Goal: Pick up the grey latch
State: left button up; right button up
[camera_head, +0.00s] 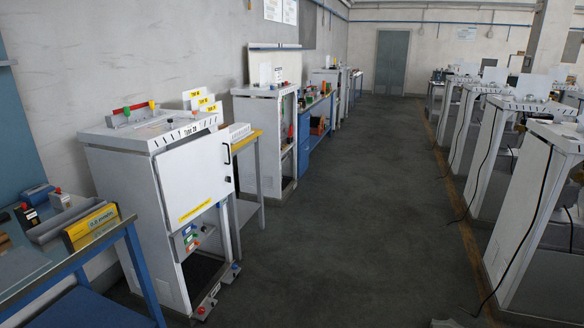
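I cannot pick out the grey latch with certainty. On the blue-framed table at the lower left lie a long grey bar-like piece (62,222) and a yellow-faced block (92,226) with lettering, side by side. A small grey-white block with a red top (59,199) stands behind them. A white dispenser frame cabinet (195,178) with a yellow label stands right of the table. Small grey fittings (205,304) sit at its feet. Neither of my grippers shows clearly.
A blue case (37,193) lies at the table's back. More white cabinets stand along the left wall, and a row of similar cabinets (526,205) with hanging black cables lines the right. The dark floor aisle (350,210) between them is clear.

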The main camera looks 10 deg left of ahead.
aim_at(63, 202)
jog(key=u, duration=0.3)
jog(key=i, duration=2.05)
jog(key=u, duration=1.45)
jog(key=i, duration=1.15)
jog(key=u, duration=1.25)
